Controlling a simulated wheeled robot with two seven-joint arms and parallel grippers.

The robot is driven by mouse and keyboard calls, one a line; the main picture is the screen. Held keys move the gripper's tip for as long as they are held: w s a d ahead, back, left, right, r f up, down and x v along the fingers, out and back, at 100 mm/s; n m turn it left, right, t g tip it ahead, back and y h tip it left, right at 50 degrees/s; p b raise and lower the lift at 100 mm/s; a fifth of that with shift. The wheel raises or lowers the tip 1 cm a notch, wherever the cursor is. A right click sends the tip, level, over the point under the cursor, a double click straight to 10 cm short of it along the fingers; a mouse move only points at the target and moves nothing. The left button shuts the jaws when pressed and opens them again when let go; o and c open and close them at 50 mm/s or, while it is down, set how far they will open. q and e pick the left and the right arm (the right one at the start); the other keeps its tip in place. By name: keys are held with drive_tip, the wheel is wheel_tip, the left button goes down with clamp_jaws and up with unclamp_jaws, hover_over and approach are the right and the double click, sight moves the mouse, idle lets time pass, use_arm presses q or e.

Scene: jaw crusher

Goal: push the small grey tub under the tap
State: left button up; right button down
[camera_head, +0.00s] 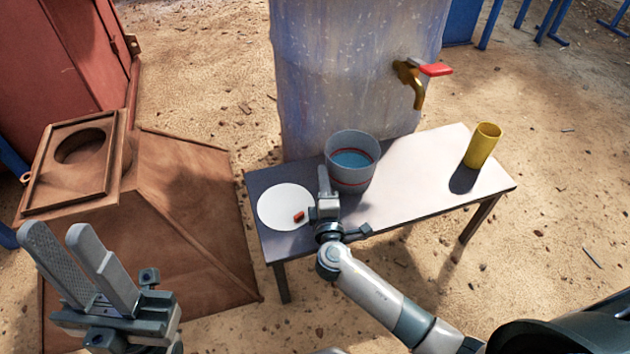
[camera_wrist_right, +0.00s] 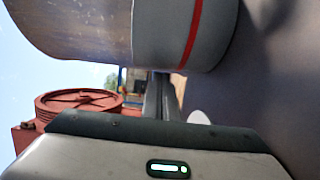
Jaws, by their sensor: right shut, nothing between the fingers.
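The small grey tub (camera_head: 358,184) stands upright on the table, with a red band and blue liquid inside. It also shows in the right wrist view (camera_wrist_right: 160,36) at the top. The brass tap (camera_head: 413,84) with a red handle sticks out of the large grey tank, to the right of the tub and above the table. My right gripper (camera_head: 323,174) is shut and empty at the tub's left side, and its fingers show in the wrist view (camera_wrist_right: 160,95); I cannot tell whether they touch the tub. My left gripper (camera_head: 55,232) is open and empty, far left of the table.
The tank (camera_head: 340,70) stands behind the table (camera_head: 425,180). A white disc (camera_head: 280,210) with a small red piece (camera_head: 299,216) lies left of the tub. A yellow cup (camera_head: 482,147) stands at the table's right end. The tabletop between tub and cup is clear.

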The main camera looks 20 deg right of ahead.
drive_tip(key=shift+d, duration=0.2)
drive_tip(key=d, duration=0.5)
drive_tip(key=d+b, duration=0.1)
drive_tip(key=d, duration=1.1)
drive_tip(key=shift+w+d, duration=0.15)
drive_tip(key=shift+w, duration=0.15)
